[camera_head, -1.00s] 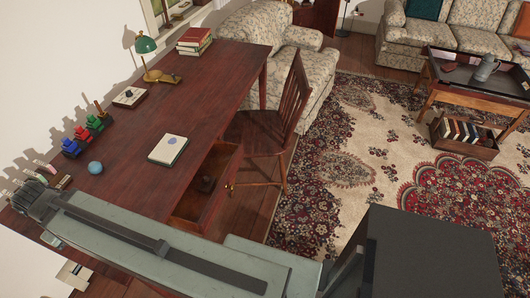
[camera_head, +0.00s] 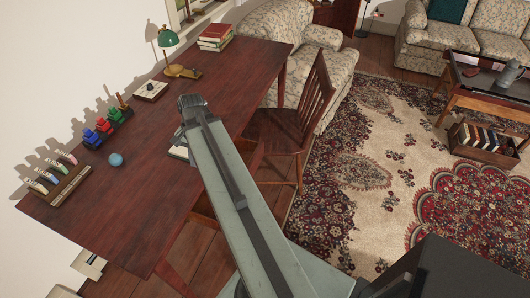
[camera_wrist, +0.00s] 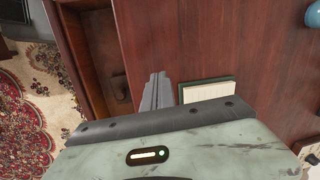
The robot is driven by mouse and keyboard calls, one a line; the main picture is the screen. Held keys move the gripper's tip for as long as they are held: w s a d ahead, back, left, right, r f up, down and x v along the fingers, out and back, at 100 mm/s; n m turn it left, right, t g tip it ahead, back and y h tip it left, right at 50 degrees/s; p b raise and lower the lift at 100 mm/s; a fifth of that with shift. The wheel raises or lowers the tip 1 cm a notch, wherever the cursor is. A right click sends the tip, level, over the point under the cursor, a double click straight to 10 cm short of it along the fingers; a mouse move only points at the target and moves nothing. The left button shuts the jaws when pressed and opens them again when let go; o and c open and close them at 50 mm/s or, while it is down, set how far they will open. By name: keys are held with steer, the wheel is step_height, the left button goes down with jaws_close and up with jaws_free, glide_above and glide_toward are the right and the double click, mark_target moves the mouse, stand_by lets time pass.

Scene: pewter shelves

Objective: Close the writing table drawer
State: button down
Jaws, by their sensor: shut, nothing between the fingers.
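The dark red wooden writing table (camera_head: 150,150) runs along the wall in the head view. Its drawer (camera_wrist: 97,50) is pulled open in the wrist view, left of the table top, with a small dark object inside. In the head view my arm hides most of the drawer. My gripper (camera_wrist: 157,78) is shut and empty.
A wooden chair (camera_head: 293,125) stands close by the table's front. The patterned rug (camera_head: 350,185) is open floor to the right.

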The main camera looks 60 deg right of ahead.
steer(key=s+d+m+t, duration=0.3)
steer(key=s+d+m, duration=1.8)
steer(key=d, duration=0.5)
steer(key=w+a+f+n+b, duration=0.1)
steer(key=w+f+b, duration=0.5)
steer(key=f+b, duration=0.2)
steer(key=shift+w+a+f+n+b, duration=0.3)
steer(key=shift+w+a+b, duration=0.1)
steer(key=shift+b, duration=0.55)
steer(key=shift+d, duration=0.1)
